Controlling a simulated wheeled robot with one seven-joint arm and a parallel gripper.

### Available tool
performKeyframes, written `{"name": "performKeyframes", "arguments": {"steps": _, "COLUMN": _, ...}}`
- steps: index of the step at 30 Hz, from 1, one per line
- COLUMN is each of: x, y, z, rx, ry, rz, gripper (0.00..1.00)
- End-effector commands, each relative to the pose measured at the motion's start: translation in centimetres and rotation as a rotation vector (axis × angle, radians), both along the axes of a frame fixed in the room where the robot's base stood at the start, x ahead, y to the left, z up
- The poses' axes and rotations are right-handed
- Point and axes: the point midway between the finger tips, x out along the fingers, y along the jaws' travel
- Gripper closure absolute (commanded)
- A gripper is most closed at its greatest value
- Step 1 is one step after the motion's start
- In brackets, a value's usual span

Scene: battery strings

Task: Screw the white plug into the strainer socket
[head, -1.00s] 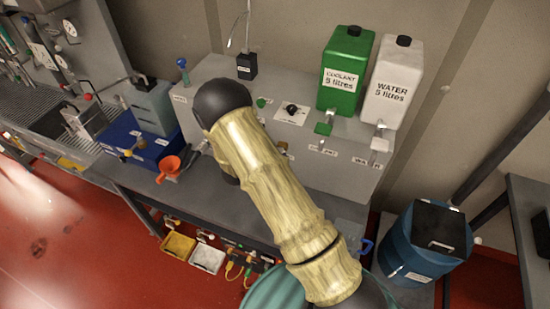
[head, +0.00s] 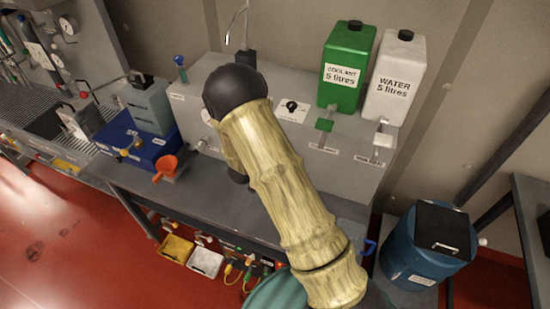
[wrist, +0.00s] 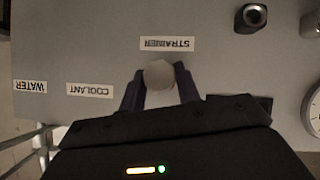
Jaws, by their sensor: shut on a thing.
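In the wrist view my gripper (wrist: 159,88) has its two dark purple fingers shut on the white plug (wrist: 158,73), one finger on each side. The plug's round pale end shows between the fingertips, just beside the STRAINER label (wrist: 167,43), which reads upside down here. The strainer socket is not visible; the plug and fingers cover the panel there. I cannot tell whether the plug touches the socket. In the head view my own arm hides the gripper, the plug and the strainer area of the grey panel (head: 345,180).
A green coolant can (head: 347,65) and a white water can (head: 395,78) stand on the panel's top. An orange funnel (head: 165,168) and a blue tray (head: 125,135) are at the left. A dark fitting (wrist: 251,17) and a gauge (wrist: 314,112) flank the gripper's right.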

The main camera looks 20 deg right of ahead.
Motion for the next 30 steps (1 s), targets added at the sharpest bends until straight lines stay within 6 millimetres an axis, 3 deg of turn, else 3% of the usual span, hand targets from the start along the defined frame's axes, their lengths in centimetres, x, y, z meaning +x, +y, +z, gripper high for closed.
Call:
{"name": "performKeyframes", "arguments": {"steps": 16, "x": -0.05, "y": -0.04, "z": 0.05, "rx": 0.048, "ry": -0.035, "rz": 0.000, "gripper": 0.95}}
{"name": "performKeyframes", "arguments": {"steps": 17, "x": -0.04, "y": -0.04, "z": 0.06, "rx": 0.048, "ry": -0.035, "rz": 0.000, "gripper": 0.62}}
{"name": "performKeyframes", "arguments": {"steps": 20, "x": -0.04, "y": -0.05, "z": 0.04, "rx": 0.048, "ry": -0.035, "rz": 0.000, "gripper": 0.42}}
{"name": "performKeyframes", "arguments": {"steps": 30, "x": -0.15, "y": 0.08, "z": 0.07, "rx": 0.048, "ry": -0.034, "rz": 0.001, "gripper": 0.42}}
